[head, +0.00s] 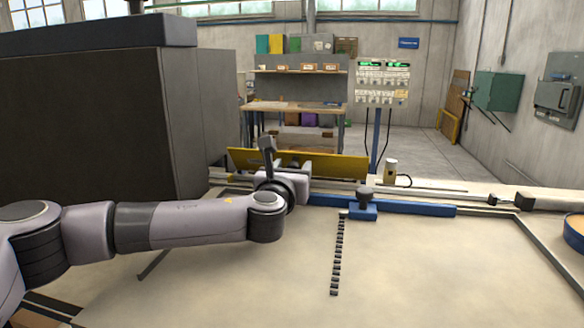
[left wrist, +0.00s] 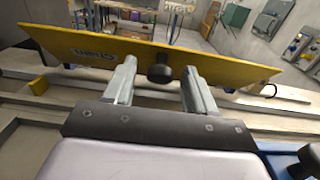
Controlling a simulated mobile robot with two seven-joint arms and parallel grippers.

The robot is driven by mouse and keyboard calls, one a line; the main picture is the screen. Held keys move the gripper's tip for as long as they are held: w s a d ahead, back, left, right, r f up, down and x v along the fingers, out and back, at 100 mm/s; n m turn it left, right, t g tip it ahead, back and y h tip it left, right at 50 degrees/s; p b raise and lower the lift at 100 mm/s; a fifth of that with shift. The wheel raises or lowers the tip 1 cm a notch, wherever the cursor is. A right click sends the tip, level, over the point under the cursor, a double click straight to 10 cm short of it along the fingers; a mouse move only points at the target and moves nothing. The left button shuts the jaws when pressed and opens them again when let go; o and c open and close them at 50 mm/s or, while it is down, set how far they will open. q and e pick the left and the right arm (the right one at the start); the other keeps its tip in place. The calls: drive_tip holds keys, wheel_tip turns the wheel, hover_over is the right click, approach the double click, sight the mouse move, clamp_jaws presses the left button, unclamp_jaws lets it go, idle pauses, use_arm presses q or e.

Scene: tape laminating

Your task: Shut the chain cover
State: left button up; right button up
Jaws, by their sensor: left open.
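The chain cover (head: 340,167) is a long yellow panel at the far side of the table, standing tilted up behind the rail. It fills the upper part of the left wrist view (left wrist: 90,48), with a black knob (left wrist: 160,74) on its lower middle. My left gripper (head: 292,168) reaches the panel from the front, and my own wrist hides part of the panel in the head view. In the left wrist view its two fingers (left wrist: 159,70) are apart, one on each side of the knob. I cannot tell whether they touch it. My right gripper is in neither view.
A blue bar (head: 415,208) with a black-knobbed blue block (head: 362,212) lies along the table's far edge. A row of small black pieces (head: 337,255) runs down the pale tabletop (head: 430,265). A large dark cabinet (head: 90,120) stands left. The table's right part is mostly clear.

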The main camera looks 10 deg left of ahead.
use_arm(q)
drive_tip(key=shift+w, duration=0.1)
clamp_jaws()
drive_tip(key=shift+r, duration=0.1)
